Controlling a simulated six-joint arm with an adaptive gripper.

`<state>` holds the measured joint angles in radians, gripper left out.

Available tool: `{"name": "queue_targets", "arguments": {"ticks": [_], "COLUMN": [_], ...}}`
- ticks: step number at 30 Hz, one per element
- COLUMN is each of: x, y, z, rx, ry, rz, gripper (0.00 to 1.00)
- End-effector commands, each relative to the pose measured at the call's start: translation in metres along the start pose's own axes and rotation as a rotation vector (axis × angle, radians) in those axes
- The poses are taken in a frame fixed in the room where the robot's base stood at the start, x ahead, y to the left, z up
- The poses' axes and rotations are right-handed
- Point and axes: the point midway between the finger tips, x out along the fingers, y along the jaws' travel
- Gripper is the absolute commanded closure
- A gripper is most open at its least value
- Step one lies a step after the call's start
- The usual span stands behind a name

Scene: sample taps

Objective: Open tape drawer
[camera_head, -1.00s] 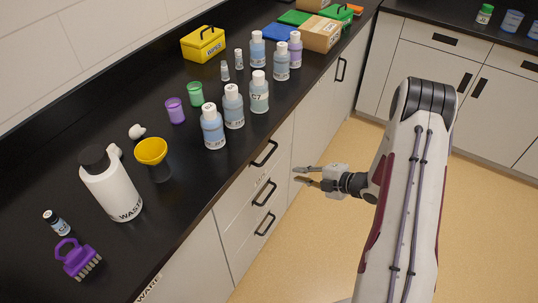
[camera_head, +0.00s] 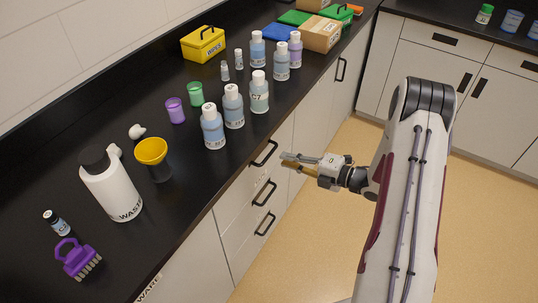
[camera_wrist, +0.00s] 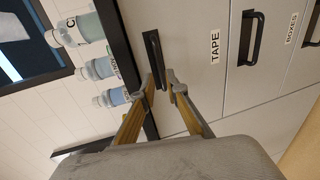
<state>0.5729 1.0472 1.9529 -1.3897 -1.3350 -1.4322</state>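The tape drawer (camera_wrist: 190,72) is the top drawer of the stack under the counter. It looks closed, and its TAPE label (camera_wrist: 214,46) reads sideways in the wrist view. Its black bar handle (camera_wrist: 155,58) also shows in the head view (camera_head: 265,153). My gripper (camera_head: 286,160) is just right of this handle in the head view. In the wrist view my gripper's fingertips (camera_wrist: 161,80) are apart, and the handle's near end appears between them. I cannot tell whether they touch it.
The drawer below has its own handle (camera_wrist: 251,38), with a BOXES label (camera_wrist: 291,28) beyond it. Blue bottles (camera_head: 213,127) stand on the black counter (camera_head: 185,210) near its edge above the drawers. The tan floor (camera_head: 310,245) in front is clear.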

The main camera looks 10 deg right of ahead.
Motion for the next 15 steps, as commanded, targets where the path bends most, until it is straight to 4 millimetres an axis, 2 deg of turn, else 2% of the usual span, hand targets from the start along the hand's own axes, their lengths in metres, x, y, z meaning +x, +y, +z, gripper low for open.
{"name": "queue_targets", "arguments": {"ticks": [8,15], "x": [0.019,0.047], "y": [0.000,0.000], "z": [-0.001,-0.001], "rx": [0.000,0.001], "ry": [0.002,0.002], "rz": [0.000,-0.001], "gripper": [0.86,0.86]}}
